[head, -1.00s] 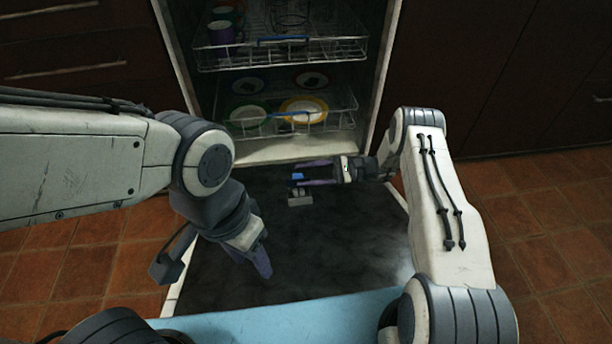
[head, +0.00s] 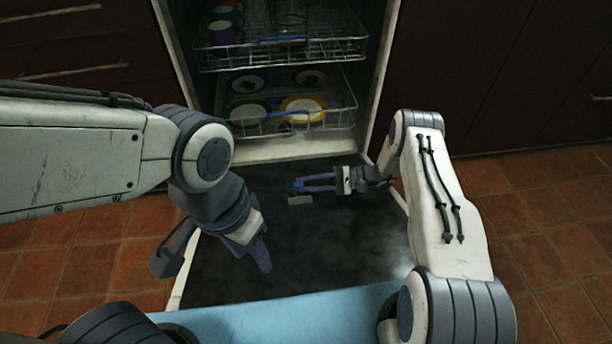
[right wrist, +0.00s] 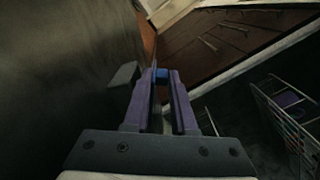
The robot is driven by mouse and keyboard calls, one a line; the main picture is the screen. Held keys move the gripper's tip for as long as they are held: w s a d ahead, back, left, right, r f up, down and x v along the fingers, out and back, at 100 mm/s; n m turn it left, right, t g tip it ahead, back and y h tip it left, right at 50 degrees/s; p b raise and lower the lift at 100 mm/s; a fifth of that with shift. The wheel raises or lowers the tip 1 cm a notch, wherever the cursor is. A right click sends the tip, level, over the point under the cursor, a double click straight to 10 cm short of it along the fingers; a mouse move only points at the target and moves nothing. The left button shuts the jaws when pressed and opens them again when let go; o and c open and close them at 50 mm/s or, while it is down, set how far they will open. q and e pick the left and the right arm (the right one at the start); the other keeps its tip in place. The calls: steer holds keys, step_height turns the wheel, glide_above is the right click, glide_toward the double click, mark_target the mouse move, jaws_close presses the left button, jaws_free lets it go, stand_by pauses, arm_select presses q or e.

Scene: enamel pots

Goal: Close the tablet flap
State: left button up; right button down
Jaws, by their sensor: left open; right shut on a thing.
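The dishwasher door (head: 330,250) lies open and flat, its dark inner face up. A small grey plate (head: 300,201), seemingly the tablet flap, shows on it; it also shows in the right wrist view (right wrist: 123,74), left of the fingers. I cannot tell whether it stands open or lies flat. My right gripper (head: 304,184) reaches in from the right, just beyond the plate, shut on a small blue piece (right wrist: 161,75) at its purple fingertips. I cannot tell whether that piece is joined to the flap. My left gripper (head: 260,255) is open and empty over the door's left part.
The upper rack (head: 290,55) holds mugs, and the lower rack (head: 290,125) holds plates, both inside the dishwasher behind the door. Dark cabinets (head: 520,80) flank it. Tiled floor (head: 540,215) is clear on the right.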

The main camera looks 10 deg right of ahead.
steer(key=shift+n, duration=0.3)
steer(key=c, duration=0.8)
jaws_free()
steer(key=shift+f, duration=0.1)
steer(key=shift+s, duration=0.1)
